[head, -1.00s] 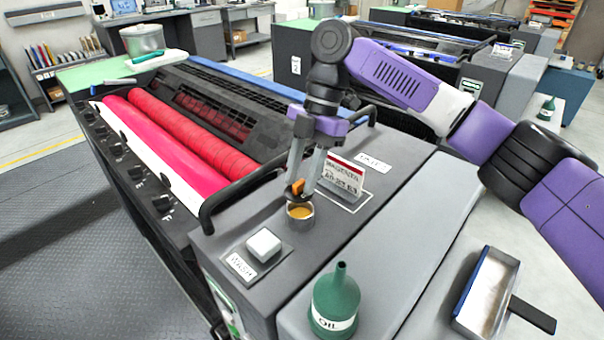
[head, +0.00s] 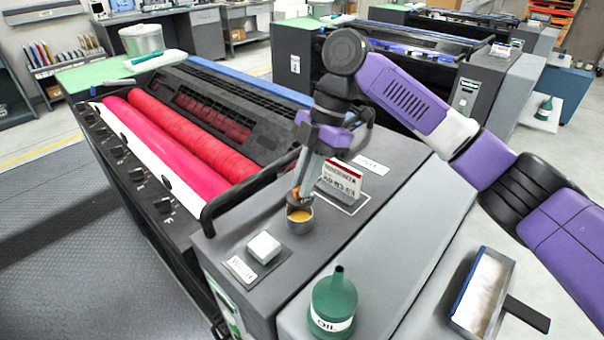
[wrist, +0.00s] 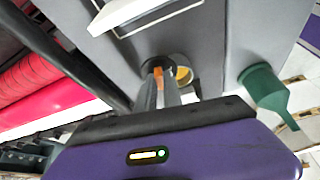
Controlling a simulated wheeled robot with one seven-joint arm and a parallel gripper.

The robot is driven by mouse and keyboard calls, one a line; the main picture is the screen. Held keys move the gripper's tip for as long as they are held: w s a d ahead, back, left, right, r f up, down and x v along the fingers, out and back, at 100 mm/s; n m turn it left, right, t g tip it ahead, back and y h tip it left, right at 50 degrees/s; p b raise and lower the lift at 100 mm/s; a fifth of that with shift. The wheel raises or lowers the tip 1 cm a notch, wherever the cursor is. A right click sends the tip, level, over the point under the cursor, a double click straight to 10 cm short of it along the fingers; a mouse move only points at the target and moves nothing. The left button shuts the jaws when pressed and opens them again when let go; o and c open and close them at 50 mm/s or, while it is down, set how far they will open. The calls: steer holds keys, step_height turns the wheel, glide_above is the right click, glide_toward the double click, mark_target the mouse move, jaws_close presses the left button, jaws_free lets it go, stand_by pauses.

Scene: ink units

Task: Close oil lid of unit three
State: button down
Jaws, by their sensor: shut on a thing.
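The oil filler cup (head: 301,225) of the near unit is a short metal ring with amber oil showing in it. Its lid stands open at the cup's back edge, with an orange tab (head: 295,194). My gripper (head: 299,190) comes down from above and is shut on this tab. In the wrist view, my gripper (wrist: 165,92) has the orange tab (wrist: 158,78) between its fingers. The dark round lid (wrist: 155,66) is partly hidden behind them. The cup's amber opening (wrist: 184,75) shows just right of the fingers.
A white button (head: 263,246) on a plate is in front of the cup. A MAGENTA sign (head: 342,180) stands close behind right. A green oil can (head: 333,303) stands on the grey side cover. A black rail (head: 235,198) runs left of the cup.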

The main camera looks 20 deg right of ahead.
steer(key=m+p, duration=0.1)
steer(key=s+m+t+p, duration=0.1)
steer(key=m, duration=0.1)
steer(key=shift+s+r+m, duration=0.15)
steer(key=shift+s+m, duration=0.05)
steer(key=shift+m, duration=0.1)
steer(key=m+p, duration=0.1)
steer(key=s+m+t+p, duration=0.1)
steer(key=m, duration=0.1)
steer(key=m+t+p, duration=0.1)
steer(key=shift+s+a+m, duration=0.2)
steer(key=shift+s+m, duration=0.05)
steer(key=shift+m, duration=0.05)
steer(key=m+h+p, duration=0.1)
steer(key=m+p, duration=0.1)
steer(key=s+a+m+t+p, duration=0.1)
steer(key=m, duration=0.2)
steer(key=shift+s+a+t+h+p, duration=0.1)
steer(key=shift+s+t+h+p, duration=0.05)
steer(key=shift+t+h+p, duration=0.2)
steer(key=shift+s+a+m+h+p, duration=0.1)
steer(key=shift+a+m+h+p, duration=0.15)
steer(key=shift+m+p, duration=0.35)
steer(key=shift+s+a+m+h+p, duration=0.15)
steer(key=shift+m+p, duration=0.25)
steer(key=shift+m, duration=0.4)
steer(key=shift+f, duration=0.2)
steer(key=c, duration=1.5)
jaws_free()
steer(key=shift+t, duration=0.25)
